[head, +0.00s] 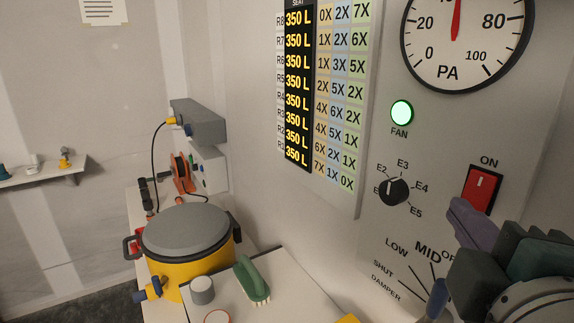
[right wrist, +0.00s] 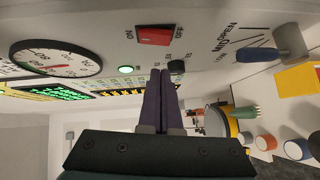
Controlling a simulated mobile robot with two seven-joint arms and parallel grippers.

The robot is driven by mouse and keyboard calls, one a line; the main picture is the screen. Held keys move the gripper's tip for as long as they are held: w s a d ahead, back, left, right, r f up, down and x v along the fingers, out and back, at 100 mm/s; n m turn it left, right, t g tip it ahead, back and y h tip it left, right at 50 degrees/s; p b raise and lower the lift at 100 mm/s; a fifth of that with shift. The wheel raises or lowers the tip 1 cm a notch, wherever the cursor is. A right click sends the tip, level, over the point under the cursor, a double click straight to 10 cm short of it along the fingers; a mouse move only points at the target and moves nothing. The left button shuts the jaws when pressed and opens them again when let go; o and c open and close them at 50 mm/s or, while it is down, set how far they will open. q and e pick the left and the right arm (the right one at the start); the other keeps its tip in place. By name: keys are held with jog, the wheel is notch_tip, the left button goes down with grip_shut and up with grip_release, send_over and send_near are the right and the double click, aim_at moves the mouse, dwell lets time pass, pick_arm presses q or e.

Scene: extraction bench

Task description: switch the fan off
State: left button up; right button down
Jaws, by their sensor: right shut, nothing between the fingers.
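The red rocker switch (head: 482,188) sits in a black frame on the grey wall panel, with ON printed above it. The green lamp (head: 402,113) labelled FAN is lit. My right gripper (head: 459,212) is shut and empty, in front of the panel at the lower left of the switch, overlapping its lower edge in the head view. In the right wrist view the fingers (right wrist: 160,74) point toward the panel, with the red switch (right wrist: 153,36) beyond their tips and the lit lamp (right wrist: 125,69) to their left. Contact with the switch does not show. My left gripper is not in view.
A black selector knob (head: 394,191) is left of the switch. A round PA gauge (head: 468,40) is above. The damper lever (head: 437,298) is below my fingers. A yellow pot (head: 196,262) and a green-handled brush (head: 254,280) are on the bench at lower left.

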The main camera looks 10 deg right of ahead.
aim_at(470, 199)
jog(key=d, duration=0.1)
jog(key=w+d, duration=0.1)
jog(key=d+p, duration=0.1)
jog(key=shift+w+d+f, duration=0.25)
jog(key=shift+d+f, duration=0.1)
jog(key=shift+f, duration=0.1)
jog(key=shift+w+d+f+n+t+b, duration=0.1)
jog(key=shift+d+n+t+b, duration=0.25)
jog(key=shift+b, duration=0.85)
jog(key=shift+a+h, duration=0.1)
jog(key=shift+h, duration=0.2)
